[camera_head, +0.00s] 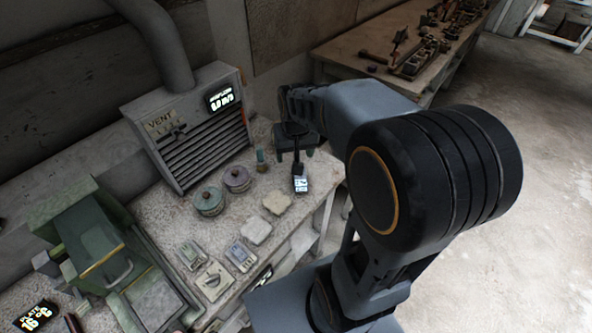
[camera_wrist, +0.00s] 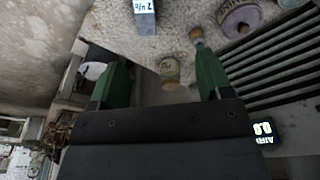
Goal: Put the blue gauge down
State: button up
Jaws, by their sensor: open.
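My gripper (camera_head: 295,154) is open near the far right end of the worktop; its two green fingers (camera_wrist: 161,85) stand wide apart in the wrist view. A small gauge with a lit, pale blue display (camera_head: 300,184) lies on the worktop just in front of the gripper in the head view. It seems to be the same gauge with a bluish face (camera_wrist: 145,15) at the top of the wrist view, beyond the fingertips and apart from them. Another bluish gauge (camera_head: 241,256) lies nearer the front; I cannot tell which is the task's blue gauge.
Two lidded jars (camera_head: 208,201) (camera_head: 237,179) and a small bottle (camera_head: 261,161) stand beside the vent box (camera_head: 190,125). Two pale slabs (camera_head: 256,231) (camera_head: 276,202), a greenish gauge (camera_head: 191,254) and a beige one (camera_head: 213,281) lie nearer. A small round container (camera_wrist: 171,74) shows between my fingers.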

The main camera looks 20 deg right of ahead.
jog(key=s+a+r+n+t, duration=0.1)
jog(key=s+a+r, duration=0.1)
jog(key=s, duration=0.3)
jog(key=s+a+r+n+t, duration=0.1)
jog(key=s+a+r, duration=0.1)
jog(key=s, duration=0.3)
jog(key=shift+s+a+r+t, duration=0.25)
jog(key=shift+r+t, duration=0.05)
jog(key=shift+r, duration=0.25)
dwell(1.4)
